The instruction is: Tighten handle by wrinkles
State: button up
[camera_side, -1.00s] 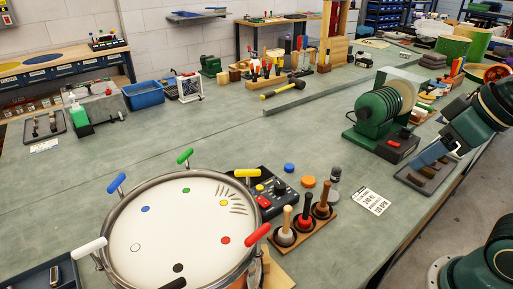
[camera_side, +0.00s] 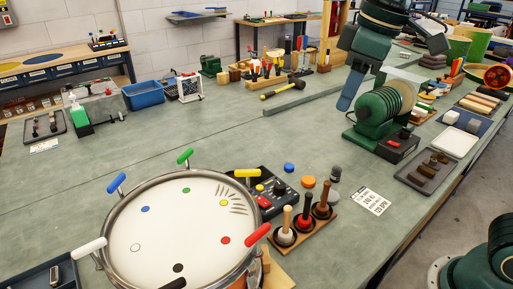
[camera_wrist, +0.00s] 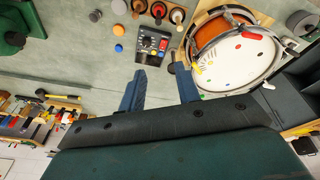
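The drum (camera_side: 128,262) has a white head (camera_side: 165,225) with coloured dots and coloured T-handles around its rim. Dark curved wrinkles (camera_side: 238,203) lie beside the yellow dot, nearest the yellow handle (camera_side: 247,173). The green handle (camera_side: 185,156), blue handle (camera_side: 116,183), white handle (camera_side: 90,246) and red handle (camera_side: 258,234) stand around it. My gripper (camera_side: 345,103) is raised over the bench, well behind and right of the drum, touching no handle. In the wrist view its two blue fingers (camera_wrist: 160,82) are apart with nothing between them; the drum head (camera_wrist: 235,62) lies beyond them.
A control box (camera_side: 268,190) with knobs stands just right of the drum. A wooden rack of upright tools (camera_side: 305,222) is in front of it. A green reel machine (camera_side: 370,118) stands close under my gripper. The bench middle, left of the machine, is clear.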

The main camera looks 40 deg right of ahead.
jog(key=w+a+n+g, duration=0.1)
jog(key=w+a+n, duration=0.2)
jog(key=w+a, duration=0.3)
jog(key=n+g, duration=0.2)
send_over(248, 170)
jog(key=shift+f+h, duration=0.3)
jog(key=shift+f, duration=0.5)
jog(key=shift+f, duration=0.1)
jog(key=shift+f, duration=6.8)
grip_shut()
